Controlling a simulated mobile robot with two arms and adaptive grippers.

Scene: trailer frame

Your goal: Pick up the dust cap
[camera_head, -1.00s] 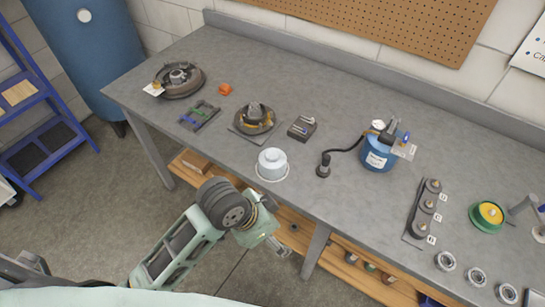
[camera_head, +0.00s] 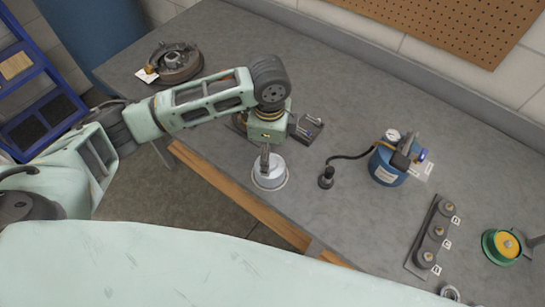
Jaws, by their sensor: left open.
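A pale grey, round cap with a stepped top (camera_head: 270,179), which looks like the dust cap, sits upright on a thin white ring near the front edge of the workbench (camera_head: 320,215). My left gripper (camera_head: 264,162) points down directly over it, with its fingers at the cap's top. It is open. The fingers hide part of the cap's top, and I cannot tell whether they touch it. My right gripper is not in view.
A blue canister with a hose (camera_head: 386,165) stands right of the cap. A small block with pins (camera_head: 307,128) lies behind it. A brake drum (camera_head: 175,63) sits at the back left. A labelled tray of parts (camera_head: 434,235) and a green-yellow disc (camera_head: 503,245) are at right.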

